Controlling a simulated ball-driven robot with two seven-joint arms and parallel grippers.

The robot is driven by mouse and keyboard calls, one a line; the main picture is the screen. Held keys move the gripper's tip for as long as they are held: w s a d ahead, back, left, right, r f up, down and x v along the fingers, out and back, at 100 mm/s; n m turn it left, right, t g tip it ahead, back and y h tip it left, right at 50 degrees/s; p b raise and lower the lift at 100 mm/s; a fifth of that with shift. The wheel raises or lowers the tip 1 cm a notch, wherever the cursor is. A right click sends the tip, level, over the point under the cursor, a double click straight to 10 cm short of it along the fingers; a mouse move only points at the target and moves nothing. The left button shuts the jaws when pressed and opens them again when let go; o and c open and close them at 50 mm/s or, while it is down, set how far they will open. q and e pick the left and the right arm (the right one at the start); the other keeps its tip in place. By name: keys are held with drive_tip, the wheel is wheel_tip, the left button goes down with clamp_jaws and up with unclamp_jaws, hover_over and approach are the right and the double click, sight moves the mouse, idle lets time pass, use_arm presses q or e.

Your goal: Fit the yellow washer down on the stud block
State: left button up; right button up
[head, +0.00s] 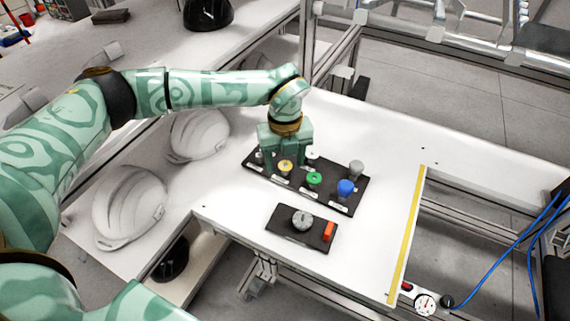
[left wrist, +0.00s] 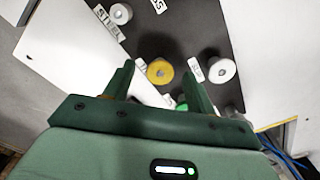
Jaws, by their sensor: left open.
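The yellow washer (head: 285,165) sits on the black labelled tray (head: 331,205), beside a green washer (head: 314,179). My left gripper (head: 284,156) points down over the tray, open and empty. In the left wrist view, the yellow washer (left wrist: 160,71) shows between the tips of the two spread fingers (left wrist: 160,76); I cannot tell how far below them it lies. A small dark block (head: 284,231) in front of the tray carries a grey round piece (head: 302,219), seemingly the stud block; its stud is not clear. My right gripper is out of view.
The tray also holds a blue piece (head: 346,187), a grey one (head: 356,167) and a white one (head: 313,154). An orange piece (head: 328,231) stands on the small block. White helmet shells (head: 130,207) lie at left. The white table is clear right of the tray.

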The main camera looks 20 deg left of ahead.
use_arm(q)
drive_tip(key=c, duration=1.1)
drive_tip(key=shift+o, duration=0.2)
